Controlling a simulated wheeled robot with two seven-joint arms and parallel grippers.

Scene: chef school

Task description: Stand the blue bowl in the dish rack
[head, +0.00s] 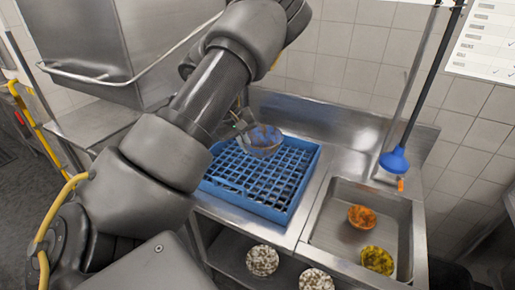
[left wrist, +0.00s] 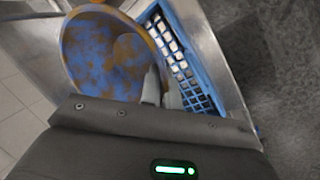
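The blue bowl (head: 264,148), mottled blue and brown, is above the back part of the blue dish rack (head: 222,192). Whether it touches the rack I cannot tell. My left gripper (head: 241,124) is at the bowl's left side, partly hidden by my arm. In the left wrist view the bowl (left wrist: 88,52) shows its inside, and the narrow fingers (left wrist: 162,90) pinch its rim, one inside and one outside. The rack (left wrist: 180,58) shows beyond the rim there. My right gripper is not in view.
A sink (head: 335,232) at right holds an orange bowl (head: 362,217) and a yellow bowl (head: 377,260). Two bowls of pale pieces (head: 262,260) are on the lower shelf. The rack's front grid is clear.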

